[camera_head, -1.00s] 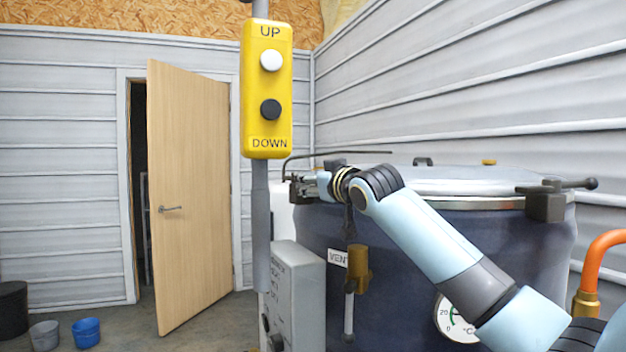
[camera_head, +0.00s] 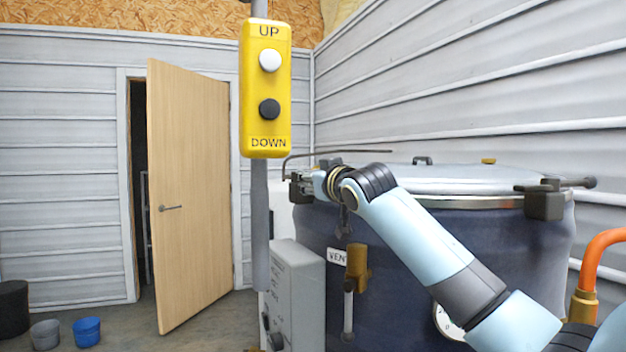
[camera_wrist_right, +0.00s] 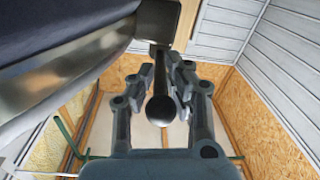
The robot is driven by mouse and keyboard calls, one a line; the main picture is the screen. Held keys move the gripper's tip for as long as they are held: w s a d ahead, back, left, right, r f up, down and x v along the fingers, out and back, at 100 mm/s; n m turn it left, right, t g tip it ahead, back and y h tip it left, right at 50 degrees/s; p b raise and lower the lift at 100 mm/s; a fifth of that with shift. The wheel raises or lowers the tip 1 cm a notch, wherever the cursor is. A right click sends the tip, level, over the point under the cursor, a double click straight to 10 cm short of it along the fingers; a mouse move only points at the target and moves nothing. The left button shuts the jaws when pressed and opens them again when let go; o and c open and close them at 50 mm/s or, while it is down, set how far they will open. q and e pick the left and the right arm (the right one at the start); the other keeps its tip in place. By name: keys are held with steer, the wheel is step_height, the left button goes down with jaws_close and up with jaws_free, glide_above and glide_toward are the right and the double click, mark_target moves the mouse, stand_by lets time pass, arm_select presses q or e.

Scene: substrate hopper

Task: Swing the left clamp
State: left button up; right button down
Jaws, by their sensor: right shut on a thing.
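The left clamp (camera_head: 300,187) is a dark block with a handle on the left rim of the hopper lid (camera_head: 450,180). My right gripper (camera_head: 318,184) is at this clamp, its arm reaching in from the right across the hopper front. In the right wrist view, the clamp block (camera_wrist_right: 158,20) is at the top, and its round-ended handle (camera_wrist_right: 161,108) lies between the fingers of my right gripper (camera_wrist_right: 172,78), which is shut on it. In the head view, the gripper and wrist hide most of the handle. My left gripper is not in view.
A second clamp (camera_head: 545,200) sits on the right rim. A yellow UP/DOWN pendant (camera_head: 266,90) on a pole and a grey control box (camera_head: 297,290) stand left of the hopper (camera_head: 400,270). A brass vent valve (camera_head: 356,268) hangs in front, close below my arm.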

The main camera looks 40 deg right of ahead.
steer(key=shift+a+m+h, duration=0.35)
steer(key=shift+m+h, duration=0.05)
steer(key=shift+h, duration=0.2)
steer(key=m+h+b, duration=0.1)
steer(key=a+m+g+h+b, duration=0.1)
steer(key=h, duration=0.1)
steer(key=w+a+m+g+h+b, duration=0.1)
steer(key=shift+f+h, duration=0.1)
steer(key=shift+h, duration=0.2)
steer(key=c, duration=1.3)
jaws_free()
steer(key=shift+d, duration=0.15)
steer(key=shift+c, duration=0.2)
steer(key=shift+a, duration=0.2)
